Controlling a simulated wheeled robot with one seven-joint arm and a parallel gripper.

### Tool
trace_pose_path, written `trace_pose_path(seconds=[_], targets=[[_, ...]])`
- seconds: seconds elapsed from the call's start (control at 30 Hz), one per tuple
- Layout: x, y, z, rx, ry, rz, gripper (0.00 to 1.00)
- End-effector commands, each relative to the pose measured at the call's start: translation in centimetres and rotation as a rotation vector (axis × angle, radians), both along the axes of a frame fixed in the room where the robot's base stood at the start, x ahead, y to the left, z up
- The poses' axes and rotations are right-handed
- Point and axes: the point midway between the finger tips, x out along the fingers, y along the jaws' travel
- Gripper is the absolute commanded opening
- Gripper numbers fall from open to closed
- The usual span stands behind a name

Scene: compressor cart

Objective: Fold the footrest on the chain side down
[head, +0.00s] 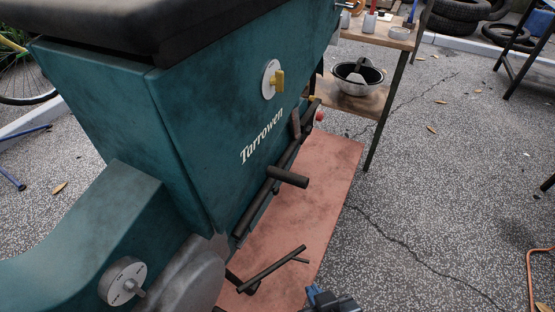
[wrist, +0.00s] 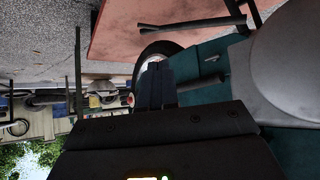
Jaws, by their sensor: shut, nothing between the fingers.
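I cannot tell for sure which is the chain-side footrest; no chain shows. My gripper (head: 316,292) is at the bottom edge of the head view, nearer than the peg and apart from it. In the wrist view my gripper's blue fingers (wrist: 155,82) are together and empty, with a dark peg (wrist: 202,82) beside them.
A thin black bar (head: 272,268) with a short branch is low near my gripper, above a reddish mat (head: 310,185). A grey round cover (head: 190,280) and a dial (head: 122,281) are at lower left. A wooden bench (head: 375,36) stands behind. Paving at right is mostly clear.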

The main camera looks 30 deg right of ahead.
Motion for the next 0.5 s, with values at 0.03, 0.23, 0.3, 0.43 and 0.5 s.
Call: trace_pose_path(seconds=[0.03, 0.23, 0.3, 0.43, 0.5], targets=[[1.7, 0.5, 3.2, -0.014, 0.001, -0.035, 0.0], [6.5, 1.4, 10.5, -0.075, 0.002, -0.254, 0.0], [8.0, 1.9, 13.7, -0.092, -0.017, -0.342, 0.0], [10.1, 2.9, 19.5, -0.112, -0.064, -0.507, 0.0], [10.8, 3.4, 22.1, -0.117, -0.09, -0.583, 0.0]])
